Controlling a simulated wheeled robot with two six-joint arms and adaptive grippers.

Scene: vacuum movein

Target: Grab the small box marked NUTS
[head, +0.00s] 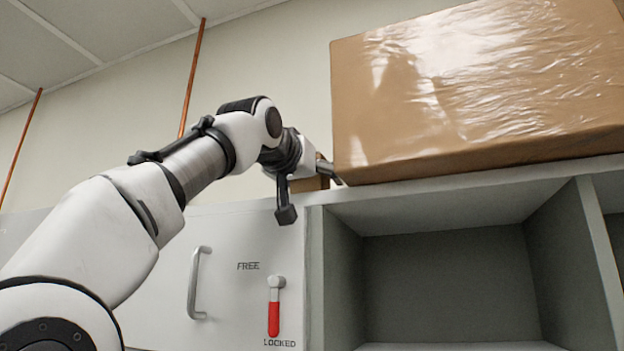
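A small brown box (311,184) sits on top of the cabinet, just left of a large wrapped box. Most of it is hidden behind my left gripper, and no NUTS marking can be read. My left gripper (312,198) is at the cabinet's top front edge, in front of the small box in the picture. Its two dark fingers are spread apart, one hanging down over the cabinet front and one pointing right toward the large box. I cannot tell whether either finger touches the small box. My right gripper is not in view.
The large brown wrapped box (480,85) stands on the cabinet top at right. Below it is an empty grey compartment (450,285).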

